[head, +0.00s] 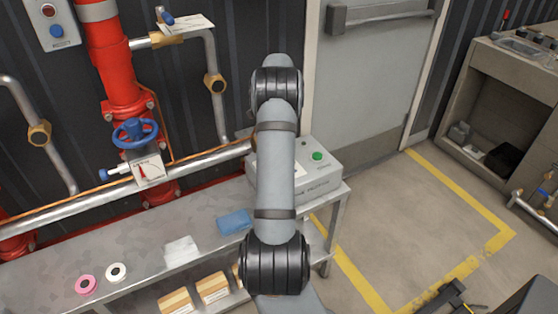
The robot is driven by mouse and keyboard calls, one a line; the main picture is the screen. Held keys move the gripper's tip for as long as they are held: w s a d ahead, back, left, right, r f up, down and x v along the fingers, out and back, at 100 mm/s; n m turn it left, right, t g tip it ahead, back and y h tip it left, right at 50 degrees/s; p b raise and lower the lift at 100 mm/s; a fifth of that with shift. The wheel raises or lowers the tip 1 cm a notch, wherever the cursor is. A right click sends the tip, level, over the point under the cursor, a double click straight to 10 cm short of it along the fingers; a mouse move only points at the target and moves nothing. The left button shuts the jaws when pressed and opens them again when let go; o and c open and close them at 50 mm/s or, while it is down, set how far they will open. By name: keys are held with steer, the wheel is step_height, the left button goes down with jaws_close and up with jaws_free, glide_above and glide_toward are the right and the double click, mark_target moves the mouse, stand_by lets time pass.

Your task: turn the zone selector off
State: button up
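A grey control box (322,177) stands on the right end of the long grey bench, near the door. A green round button (317,156) shows on its top, with partly hidden lettering on its front that seems to begin a zone label. My arm crosses in front of the box and hides its left part. I cannot make out the zone selector or its setting. My gripper is not in view, so its state does not show.
The bench (130,255) holds pink and white rings, a blue cloth (234,222) and a white sheet. Red pipes and a blue handwheel (135,132) stand behind it.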

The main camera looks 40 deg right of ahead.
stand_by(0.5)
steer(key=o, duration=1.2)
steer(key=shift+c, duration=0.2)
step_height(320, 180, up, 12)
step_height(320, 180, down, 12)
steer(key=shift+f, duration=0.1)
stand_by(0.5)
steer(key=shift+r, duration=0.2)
